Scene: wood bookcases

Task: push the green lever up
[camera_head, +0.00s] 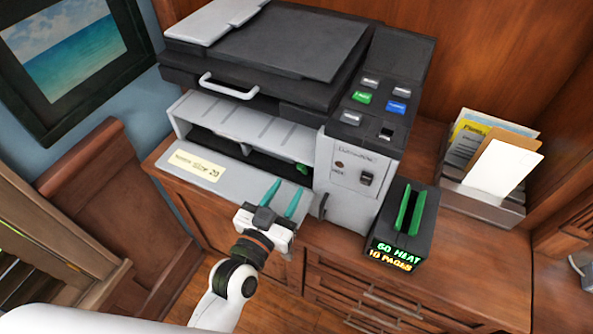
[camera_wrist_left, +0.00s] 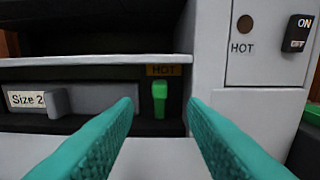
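The green lever (camera_wrist_left: 159,98) stands upright in a dark slot under a "HOT" label, in the lower front of the grey and black machine (camera_head: 330,150). In the head view only a small green bit of the lever (camera_head: 302,168) shows under the shelf. My left gripper (camera_head: 291,186) is open, with its teal fingers pointing at the slot. In the left wrist view its fingertips (camera_wrist_left: 160,118) lie to either side of the lever, with nothing between them; contact cannot be made out. My right gripper is not in view.
A grey slider (camera_wrist_left: 57,103) sits left of the lever beside a "Size" label. An ON/OFF switch (camera_wrist_left: 298,33) is at upper right. A black box with green upright plates (camera_head: 408,215) stands right of the machine, and a paper holder (camera_head: 483,203) beyond it.

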